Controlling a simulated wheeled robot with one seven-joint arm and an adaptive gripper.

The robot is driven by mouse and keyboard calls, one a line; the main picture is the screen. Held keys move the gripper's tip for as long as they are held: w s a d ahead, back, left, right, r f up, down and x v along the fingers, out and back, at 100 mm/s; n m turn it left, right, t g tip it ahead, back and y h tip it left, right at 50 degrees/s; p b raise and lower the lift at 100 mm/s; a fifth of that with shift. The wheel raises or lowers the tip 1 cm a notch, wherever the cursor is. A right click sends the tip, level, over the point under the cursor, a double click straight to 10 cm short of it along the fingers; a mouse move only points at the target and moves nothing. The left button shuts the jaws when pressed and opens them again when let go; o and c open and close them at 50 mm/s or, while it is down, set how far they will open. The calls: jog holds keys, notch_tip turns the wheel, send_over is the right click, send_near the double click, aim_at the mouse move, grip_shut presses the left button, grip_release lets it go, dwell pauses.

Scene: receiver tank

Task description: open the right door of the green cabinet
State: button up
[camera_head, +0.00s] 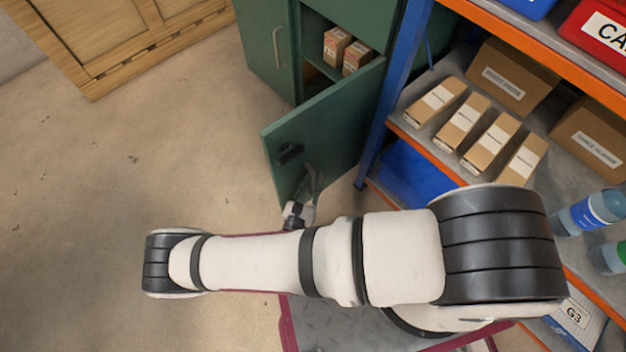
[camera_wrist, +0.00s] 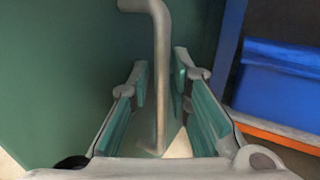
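The green cabinet (camera_head: 268,45) stands at the top middle of the head view. Its right door (camera_head: 330,120) is swung partly open, and small boxes show on a shelf inside. The left door (camera_head: 262,50), with a grey handle (camera_head: 278,47), looks shut. My gripper (camera_head: 311,182) is at the right door's near face, low in the head view and partly hidden by my arm. In the wrist view, the door's grey bar handle (camera_wrist: 160,60) runs between my two teal-padded fingers. The fingers are apart, with a visible gap on both sides of the bar.
A blue and orange shelf rack (camera_head: 400,75) with cartons and bottles stands close on the right of the open door. A blue bin (camera_wrist: 280,85) is at the right in the wrist view. A wooden crate (camera_head: 110,35) is at upper left. The floor to the left is clear.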

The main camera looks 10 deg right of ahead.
jog(key=v, duration=1.2)
dwell(0.4)
